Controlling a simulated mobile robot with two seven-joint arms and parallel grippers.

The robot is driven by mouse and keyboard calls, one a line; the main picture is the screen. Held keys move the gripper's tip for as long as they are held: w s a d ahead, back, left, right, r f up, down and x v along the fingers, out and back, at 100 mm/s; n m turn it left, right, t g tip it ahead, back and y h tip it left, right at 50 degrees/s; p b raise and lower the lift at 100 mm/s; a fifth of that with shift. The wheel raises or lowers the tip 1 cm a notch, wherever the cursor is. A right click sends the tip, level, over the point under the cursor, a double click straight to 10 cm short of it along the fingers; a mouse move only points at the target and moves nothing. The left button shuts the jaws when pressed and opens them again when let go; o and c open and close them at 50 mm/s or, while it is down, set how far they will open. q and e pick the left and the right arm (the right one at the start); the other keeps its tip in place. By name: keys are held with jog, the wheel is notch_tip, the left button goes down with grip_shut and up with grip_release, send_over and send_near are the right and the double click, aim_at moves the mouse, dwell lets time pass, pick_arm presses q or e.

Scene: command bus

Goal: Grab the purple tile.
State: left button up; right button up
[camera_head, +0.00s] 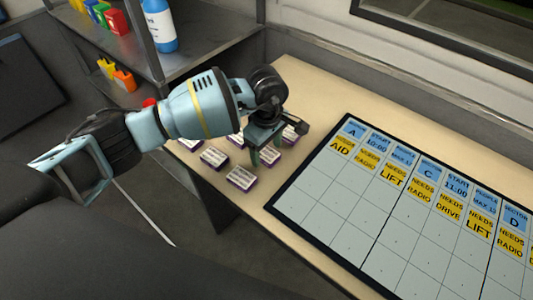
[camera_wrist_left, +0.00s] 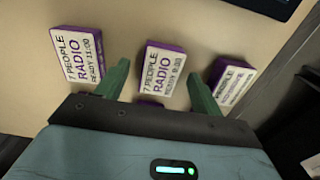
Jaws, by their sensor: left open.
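Several small purple tiles with white printed faces lie on the beige table. My left gripper (camera_head: 264,155) is open and points down over them. In the left wrist view its two green fingers (camera_wrist_left: 157,72) stand on either side of a purple tile (camera_wrist_left: 164,66) labelled "7 people, radio, ready 9:30". Another tile (camera_wrist_left: 78,54), reading "radio, ready 11:00", lies to the left, and a third (camera_wrist_left: 231,84) lies to the right. In the head view one tile (camera_head: 241,178) lies in front of the gripper and another (camera_head: 214,157) to its left. Whether the fingers touch a tile is unclear.
A large board (camera_head: 390,215) with blue and yellow labels lies on the table (camera_head: 318,98) to the right. A grey shelf (camera_head: 200,52) with a blue bottle (camera_head: 160,28) and coloured containers stands behind at left. The table's front edge is near the tiles.

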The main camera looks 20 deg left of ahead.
aim_at(266, 153)
pick_arm(q)
jog(key=shift+f, duration=0.15)
jog(key=shift+c, duration=0.5)
jog(key=c, duration=1)
jog(key=shift+r, duration=0.7)
notch_tip(266, 153, up, 2)
jog(key=shift+s+r, duration=0.1)
jog(key=shift+r, duration=0.1)
jog(key=s, duration=0.5)
jog(key=s+r, duration=0.1)
jog(key=s, duration=1)
jog(key=shift+d+r+b, duration=0.15)
jog(key=shift+d+b, duration=0.15)
